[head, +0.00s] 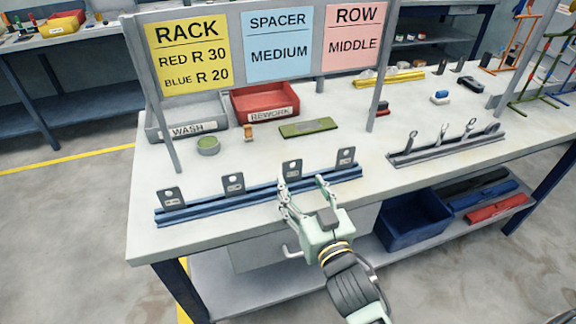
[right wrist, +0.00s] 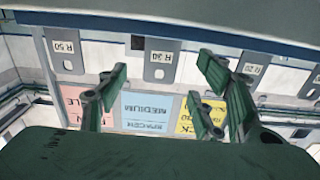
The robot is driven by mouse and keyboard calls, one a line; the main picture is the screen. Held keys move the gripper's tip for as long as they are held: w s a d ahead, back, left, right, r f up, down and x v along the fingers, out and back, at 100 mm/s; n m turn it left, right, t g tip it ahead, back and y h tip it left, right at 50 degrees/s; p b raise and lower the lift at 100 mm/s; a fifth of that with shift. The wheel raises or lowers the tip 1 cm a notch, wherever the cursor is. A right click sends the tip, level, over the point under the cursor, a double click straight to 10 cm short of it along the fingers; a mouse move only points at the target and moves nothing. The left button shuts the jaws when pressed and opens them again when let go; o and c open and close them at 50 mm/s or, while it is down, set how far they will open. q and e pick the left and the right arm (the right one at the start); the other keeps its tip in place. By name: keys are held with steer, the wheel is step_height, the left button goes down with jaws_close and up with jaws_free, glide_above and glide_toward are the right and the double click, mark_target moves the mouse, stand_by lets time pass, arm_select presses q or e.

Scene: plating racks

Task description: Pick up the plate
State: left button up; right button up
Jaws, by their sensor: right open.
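Several grey plates stand upright in a row on a blue rail (head: 260,199) at the table's front. The third from the left (head: 292,170) is nearest my right gripper (head: 303,182), which is open, with its fingers just in front of the rail. In the right wrist view a plate marked R 30 (right wrist: 160,62) hangs between the open fingers (right wrist: 160,85), apart from them as far as I can tell. Plates marked R 50 (right wrist: 64,52) and R 20 (right wrist: 252,68) flank it. Nothing is in my right gripper. My left gripper is out of view.
A sign board (head: 278,44) on posts stands behind the rail, reading rack red R 30, blue R 20, spacer medium, row middle. A grey wash tray (head: 157,124) and red rework tray (head: 265,104) stand behind. Another rail (head: 447,150) with hooks lies right.

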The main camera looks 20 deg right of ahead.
mark_target(293, 169)
steer(key=shift+w+r, duration=0.15)
steer(key=shift+w, duration=0.35)
steer(key=shift+w+a+r+p, duration=0.15)
steer(key=shift+w+p, duration=0.15)
steer(key=shift+w, duration=0.35)
steer(key=shift+w+d+r+p, duration=0.15)
steer(key=shift+w+p, duration=0.1)
steer(key=shift+w, duration=0.35)
steer(key=shift+w+a+f, duration=0.1)
steer(key=shift+w+a, duration=0.1)
steer(key=shift+w, duration=1.05)
steer(key=shift+w+f, duration=0.1)
steer(key=shift+w, duration=0.2)
steer(key=shift+c, duration=1.9)
steer(key=c, duration=1)
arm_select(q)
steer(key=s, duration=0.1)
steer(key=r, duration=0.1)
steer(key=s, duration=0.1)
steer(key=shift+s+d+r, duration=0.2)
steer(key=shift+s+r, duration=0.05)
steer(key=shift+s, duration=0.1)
